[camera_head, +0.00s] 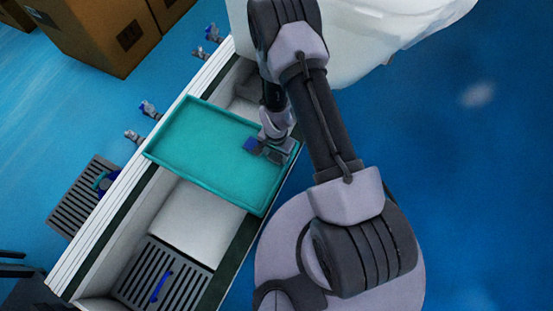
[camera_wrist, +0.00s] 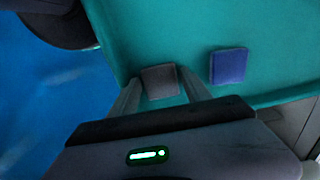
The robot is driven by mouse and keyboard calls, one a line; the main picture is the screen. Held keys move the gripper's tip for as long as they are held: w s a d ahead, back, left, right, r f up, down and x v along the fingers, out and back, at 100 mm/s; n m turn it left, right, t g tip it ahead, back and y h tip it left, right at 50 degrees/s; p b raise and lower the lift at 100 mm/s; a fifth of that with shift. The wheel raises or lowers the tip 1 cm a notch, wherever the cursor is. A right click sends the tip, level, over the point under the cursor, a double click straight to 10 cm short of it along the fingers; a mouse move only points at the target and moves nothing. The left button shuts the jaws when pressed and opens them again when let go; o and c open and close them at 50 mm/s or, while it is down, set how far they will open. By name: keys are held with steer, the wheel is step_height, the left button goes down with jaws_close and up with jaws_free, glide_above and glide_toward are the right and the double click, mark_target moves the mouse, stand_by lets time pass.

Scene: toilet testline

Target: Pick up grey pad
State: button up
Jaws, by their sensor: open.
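The grey pad (camera_wrist: 160,81) is a small dark grey square lying in a teal tray (camera_wrist: 170,35). In the wrist view it sits between and just beyond the fingertips of my gripper (camera_wrist: 161,88). My gripper is open, with one finger on each side of the pad's near edge; I cannot tell whether they touch it. In the head view my gripper (camera_head: 270,150) is low over the right end of the tray (camera_head: 205,150), and the grey pad cannot be clearly made out there.
A blue pad (camera_wrist: 228,66) lies right of the grey pad, apart from it. The tray rests across a long white trough (camera_head: 190,225). A slotted grey grate with a blue handle (camera_head: 165,275) lies at the near end. Cardboard boxes (camera_head: 100,35) stand at upper left.

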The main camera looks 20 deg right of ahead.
steer(key=shift+r, duration=0.15)
steer(key=shift+c, duration=0.5)
steer(key=c, duration=1)
steer(key=shift+r+p, duration=0.1)
steer(key=shift+p, duration=0.2)
